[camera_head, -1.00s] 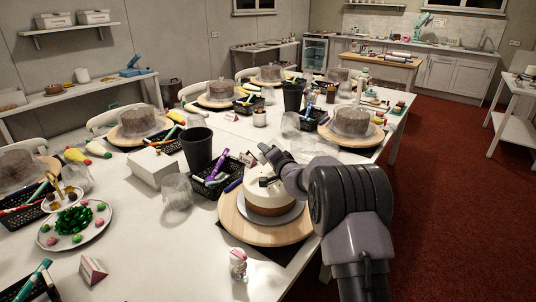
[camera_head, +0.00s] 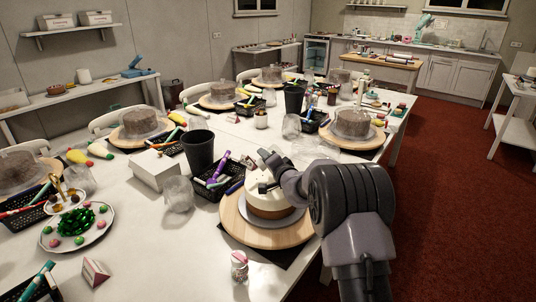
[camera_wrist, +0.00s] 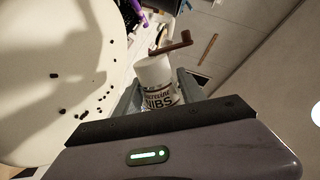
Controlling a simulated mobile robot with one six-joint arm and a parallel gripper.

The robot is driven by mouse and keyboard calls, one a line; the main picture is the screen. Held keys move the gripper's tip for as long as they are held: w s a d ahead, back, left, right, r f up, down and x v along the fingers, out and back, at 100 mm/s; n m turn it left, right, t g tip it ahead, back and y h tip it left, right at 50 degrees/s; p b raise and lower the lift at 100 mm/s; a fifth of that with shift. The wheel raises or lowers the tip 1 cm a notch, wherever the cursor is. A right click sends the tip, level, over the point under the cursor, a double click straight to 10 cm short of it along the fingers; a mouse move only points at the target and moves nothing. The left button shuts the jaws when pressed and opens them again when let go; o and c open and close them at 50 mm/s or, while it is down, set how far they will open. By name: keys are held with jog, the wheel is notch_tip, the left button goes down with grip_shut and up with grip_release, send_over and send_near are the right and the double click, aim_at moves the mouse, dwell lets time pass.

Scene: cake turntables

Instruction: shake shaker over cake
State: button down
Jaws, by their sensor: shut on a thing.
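The cake (camera_head: 268,205), with a white top and a brown lower band, stands on a wooden turntable (camera_head: 236,225) in front of me. In the wrist view the cake's white top (camera_wrist: 45,60) fills the left side, with several small dark bits scattered on it. My gripper (camera_wrist: 158,92) is shut on a white shaker (camera_wrist: 160,98), whose label reads "NIBS". The shaker is beside the cake top in the wrist view. In the head view my gripper (camera_head: 266,172) is above the cake's back part, and the held shaker is hard to make out.
A small jar with pink and white contents (camera_head: 239,265) stands at the turntable's front. A black basket of coloured pens (camera_head: 208,190), a dark cup (camera_head: 198,150) and a clear glass (camera_head: 178,195) stand left. Several covered cakes on turntables line the long table.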

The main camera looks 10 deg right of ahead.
jog(key=shift+s+r, duration=0.15)
jog(key=shift+s, duration=0.1)
jog(key=shift+s+f+b, duration=0.2)
jog(key=shift+f+b, duration=0.05)
jog(key=shift+b, duration=0.25)
jog(key=shift+s+d+f+b, duration=0.1)
jog(key=shift+s+b, duration=0.25)
jog(key=shift+b, duration=0.1)
jog(key=shift+s+r, duration=0.2)
jog(key=shift+s, duration=0.05)
jog(key=shift+r, duration=0.15)
